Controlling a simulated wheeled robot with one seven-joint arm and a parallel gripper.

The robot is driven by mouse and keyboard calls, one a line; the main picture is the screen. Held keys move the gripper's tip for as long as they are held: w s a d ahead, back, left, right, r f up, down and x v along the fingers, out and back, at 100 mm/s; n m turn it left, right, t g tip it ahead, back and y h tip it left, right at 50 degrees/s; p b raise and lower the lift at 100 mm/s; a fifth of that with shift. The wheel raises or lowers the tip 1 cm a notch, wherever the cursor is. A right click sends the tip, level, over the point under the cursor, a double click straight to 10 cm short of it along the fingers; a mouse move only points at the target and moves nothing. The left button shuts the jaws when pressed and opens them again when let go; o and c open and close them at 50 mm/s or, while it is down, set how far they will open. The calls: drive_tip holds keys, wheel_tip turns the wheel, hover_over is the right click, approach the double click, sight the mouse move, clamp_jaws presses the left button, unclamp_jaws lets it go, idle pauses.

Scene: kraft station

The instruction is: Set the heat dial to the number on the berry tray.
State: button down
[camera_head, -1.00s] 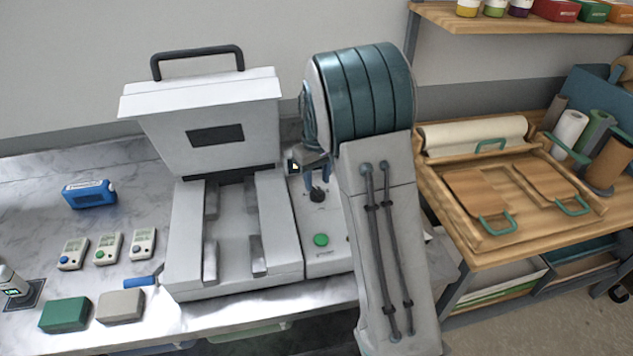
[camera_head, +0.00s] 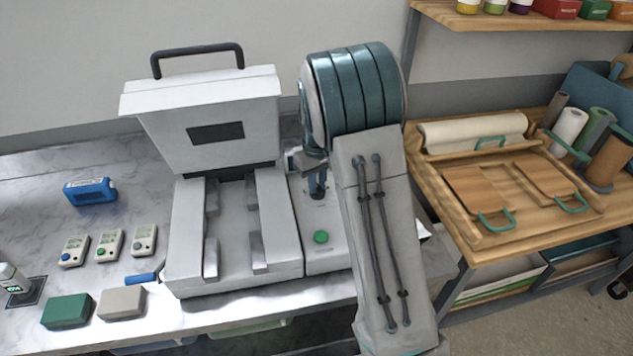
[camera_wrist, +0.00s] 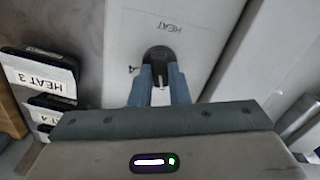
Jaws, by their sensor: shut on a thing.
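The heat dial (camera_wrist: 160,54) is a black round knob on a pale panel (camera_wrist: 125,25) printed "HEAT" in the wrist view. My gripper (camera_wrist: 158,80) has its two blue fingers shut on the dial. In the head view my gripper (camera_head: 317,188) is over the panel right of the press, and it largely hides the dial there. At the left of the wrist view, a white label reading "HEAT 3" (camera_wrist: 40,75) is on a dark-edged item, with more labelled items below it. I cannot tell which one is the berry tray.
A white press (camera_head: 212,140) with a raised lid stands left of the panel, which has a green button (camera_head: 320,237). Several small meters (camera_head: 110,243), a green block (camera_head: 66,311) and a grey block (camera_head: 122,303) lie on the marble counter. A wooden shelf (camera_head: 465,250) stands at right.

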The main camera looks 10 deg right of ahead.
drive_tip(key=m+b, duration=0.1)
drive_tip(key=m, duration=0.2)
drive_tip(key=shift+m, duration=0.4)
drive_tip(key=m, duration=0.4)
drive_tip(key=shift+b, duration=0.4)
drive_tip(key=m, duration=0.4)
drive_tip(key=shift+m, duration=1.9)
drive_tip(key=shift+d, duration=0.1)
drive_tip(key=c, duration=1.4)
unclamp_jaws()
drive_tip(key=shift+r, duration=0.15)
